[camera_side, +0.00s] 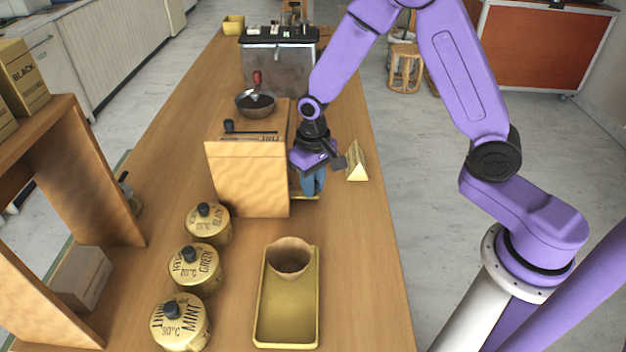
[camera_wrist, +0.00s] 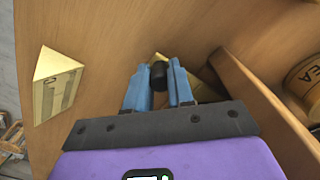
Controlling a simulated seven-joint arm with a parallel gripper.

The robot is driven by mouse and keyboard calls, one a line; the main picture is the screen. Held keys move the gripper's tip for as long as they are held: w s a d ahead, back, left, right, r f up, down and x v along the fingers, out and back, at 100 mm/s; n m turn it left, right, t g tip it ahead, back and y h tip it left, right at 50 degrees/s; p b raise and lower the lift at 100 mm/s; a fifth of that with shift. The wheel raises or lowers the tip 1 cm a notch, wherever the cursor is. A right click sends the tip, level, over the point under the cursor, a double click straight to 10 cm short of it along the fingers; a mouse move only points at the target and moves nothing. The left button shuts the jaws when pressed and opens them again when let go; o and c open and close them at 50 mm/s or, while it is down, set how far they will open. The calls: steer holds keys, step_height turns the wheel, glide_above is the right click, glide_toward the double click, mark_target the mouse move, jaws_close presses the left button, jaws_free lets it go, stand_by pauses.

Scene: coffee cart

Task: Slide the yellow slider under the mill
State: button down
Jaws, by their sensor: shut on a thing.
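The mill (camera_side: 248,180) is a wooden box with a dark bowl and a red-handled crank on top, standing mid-counter. In the wrist view its wooden wall (camera_wrist: 265,105) is at the right. The yellow slider (camera_side: 299,196) shows as a thin edge low at the mill's right side, mostly hidden by my gripper (camera_side: 313,186). In the wrist view, a black knob (camera_wrist: 158,75) sits between my blue fingertips (camera_wrist: 160,82), with a bit of yellow just beyond it. My gripper is shut on this knob, which appears to belong to the slider. How far the slider sits under the mill is hidden.
A yellow triangular sign (camera_side: 357,162) stands right of my gripper, also in the wrist view (camera_wrist: 54,85). A yellow tray (camera_side: 260,330) holding a cup (camera_side: 290,257) and several tins (camera_side: 195,266) are in front. A metal machine (camera_side: 280,65) stands behind.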

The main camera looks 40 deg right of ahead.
steer(key=shift+s+a, duration=0.2)
steer(key=shift+a, duration=0.05)
steer(key=c, duration=1)
jaws_free()
